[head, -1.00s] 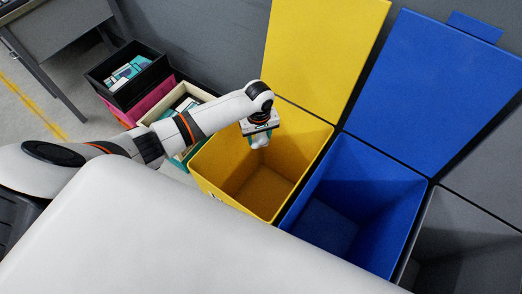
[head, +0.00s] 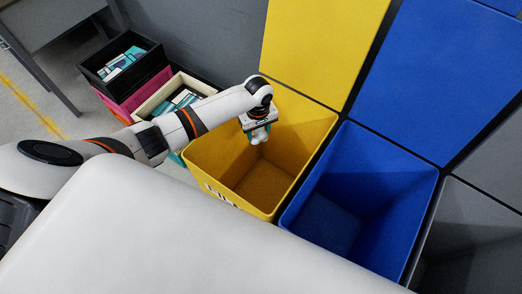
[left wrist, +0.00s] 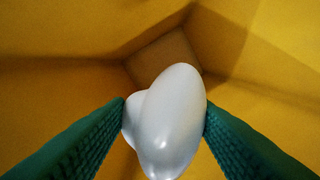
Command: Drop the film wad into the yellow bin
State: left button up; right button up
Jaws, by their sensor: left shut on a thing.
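The yellow bin (head: 228,186) stands open in the middle of the head view, its lid (head: 322,45) raised against the wall behind. My left gripper (head: 259,134) is over the bin's opening, near its back left part, pointing down. It is shut on the film wad (head: 258,138), a pale, smooth, rounded lump. In the left wrist view the film wad (left wrist: 172,115) sits between both green fingers, with the yellow bin's inner walls (left wrist: 60,90) and floor beyond it. The bin's inside looks empty where it shows. My right gripper is not in view.
An open blue bin (head: 385,165) stands right beside the yellow one, with a dark grey bin (head: 470,235) further right. Stacked crates (head: 125,66) and a cream-rimmed crate (head: 165,92) holding boxes stand left of the yellow bin. A grey table (head: 50,25) is at the far left.

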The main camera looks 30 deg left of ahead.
pick_arm(q)
jog(key=o, duration=1)
notch_tip(320, 180, up, 12)
jog(key=p, duration=0.1)
dwell(0.5)
